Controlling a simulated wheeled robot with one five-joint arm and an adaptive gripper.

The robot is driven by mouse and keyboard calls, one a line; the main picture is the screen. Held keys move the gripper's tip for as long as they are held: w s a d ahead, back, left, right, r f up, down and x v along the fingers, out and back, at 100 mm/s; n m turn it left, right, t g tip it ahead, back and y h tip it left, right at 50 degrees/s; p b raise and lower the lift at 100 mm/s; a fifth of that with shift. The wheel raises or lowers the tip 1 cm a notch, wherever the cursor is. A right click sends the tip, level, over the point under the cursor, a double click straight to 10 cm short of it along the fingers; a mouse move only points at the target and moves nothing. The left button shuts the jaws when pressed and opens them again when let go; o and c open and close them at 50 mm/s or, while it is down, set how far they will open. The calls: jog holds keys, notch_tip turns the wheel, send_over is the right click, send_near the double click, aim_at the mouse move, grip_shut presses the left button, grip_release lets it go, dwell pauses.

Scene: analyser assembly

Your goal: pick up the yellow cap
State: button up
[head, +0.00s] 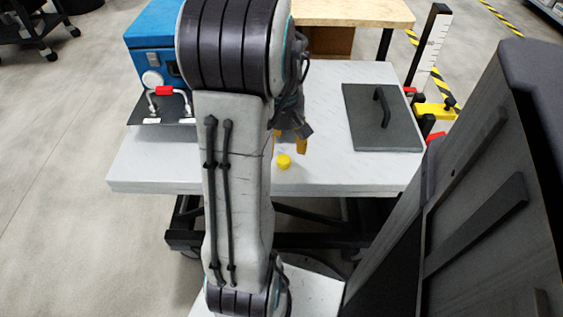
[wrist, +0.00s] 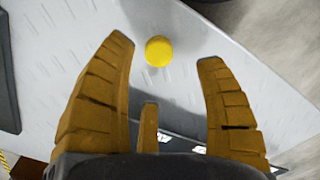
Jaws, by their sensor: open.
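The yellow cap (head: 284,161) lies on the pale marble-patterned table (head: 330,180) near its front edge. In the wrist view the cap (wrist: 158,51) is a round yellow disc, just beyond my fingertips and between their lines, nearer the left finger. My gripper (wrist: 168,50) is open and empty, with its yellow-brown fingers spread. In the head view my gripper (head: 290,145) is partly hidden behind my arm, with a finger tip close to the cap. I cannot tell its exact height above the table.
A dark grey plate with a handle (head: 382,118) lies on the table's right. A blue box (head: 152,50) and a dark plate with a red-marked handle (head: 150,106) stand at the left. A black-and-white scale post (head: 429,48) stands beyond the right edge. The table around the cap is clear.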

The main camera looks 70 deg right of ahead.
aim_at(284, 159)
jog(key=shift+s+f+b, duration=0.2)
jog(key=shift+f+b, duration=1.05)
jog(key=shift+f, duration=1.4)
jog(key=c, duration=0.9)
